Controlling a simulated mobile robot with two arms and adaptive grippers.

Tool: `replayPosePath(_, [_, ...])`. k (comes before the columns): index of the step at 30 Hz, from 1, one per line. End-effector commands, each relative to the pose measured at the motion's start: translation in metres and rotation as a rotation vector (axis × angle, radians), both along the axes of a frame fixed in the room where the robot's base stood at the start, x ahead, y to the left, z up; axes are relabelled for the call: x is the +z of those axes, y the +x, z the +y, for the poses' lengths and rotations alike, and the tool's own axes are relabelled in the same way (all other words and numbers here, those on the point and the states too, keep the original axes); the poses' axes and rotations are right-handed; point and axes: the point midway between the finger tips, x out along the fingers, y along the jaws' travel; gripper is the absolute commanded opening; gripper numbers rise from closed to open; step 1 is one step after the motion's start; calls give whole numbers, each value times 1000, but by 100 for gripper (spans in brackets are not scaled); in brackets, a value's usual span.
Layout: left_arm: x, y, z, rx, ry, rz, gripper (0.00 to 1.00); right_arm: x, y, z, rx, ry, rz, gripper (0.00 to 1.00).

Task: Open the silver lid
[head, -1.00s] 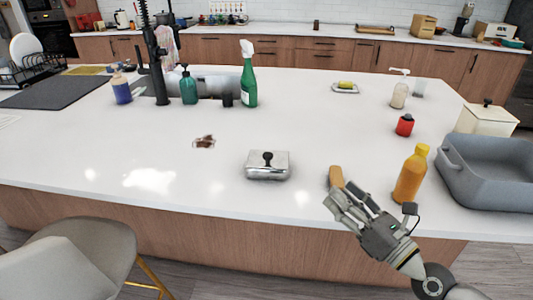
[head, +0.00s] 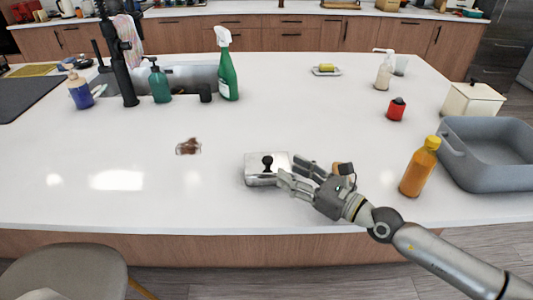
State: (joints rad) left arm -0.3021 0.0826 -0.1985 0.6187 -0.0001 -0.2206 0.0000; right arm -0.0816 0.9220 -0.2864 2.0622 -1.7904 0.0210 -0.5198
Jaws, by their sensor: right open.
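My right gripper (head: 290,174) comes in from the right, low over the counter. Its fingers are open and point left, at the right side of the dish, with the knob just left of them. The fingers cover part of the dish's right edge; I cannot tell whether they touch it. My left gripper is not in view.
An orange bottle (head: 419,167) and a grey basin (head: 492,151) stand right of my arm. A wooden item (head: 342,168) is partly hidden behind my gripper. A green spray bottle (head: 227,68) stands behind. The counter's front left is clear.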

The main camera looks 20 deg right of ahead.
Motion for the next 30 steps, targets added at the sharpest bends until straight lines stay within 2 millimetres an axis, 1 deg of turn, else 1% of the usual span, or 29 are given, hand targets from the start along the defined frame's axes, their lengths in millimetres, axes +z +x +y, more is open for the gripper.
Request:
replayPosePath(1, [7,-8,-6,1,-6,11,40,6,8,4,-3,5,-5,45])
replayPosePath(3, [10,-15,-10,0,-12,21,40,6,18,10,-3,5,-4,45])
replayPosePath(6, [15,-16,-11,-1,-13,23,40,5,32,19,-1,4,-4,45])
replayPosePath(10, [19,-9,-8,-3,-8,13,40,4,48,31,0,4,-3,45])
replayPosePath(15, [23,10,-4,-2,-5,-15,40,2,62,39,0,2,-1,45])
replayPosePath(20, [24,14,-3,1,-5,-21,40,1,68,43,0,1,0,45])
replayPosePath(27, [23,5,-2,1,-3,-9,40,1,68,43,0,1,0,45])
replayPosePath(28, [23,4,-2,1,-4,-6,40,1,68,43,0,1,0,44])
replayPosePath(30, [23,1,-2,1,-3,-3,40,1,68,43,0,1,0,35])
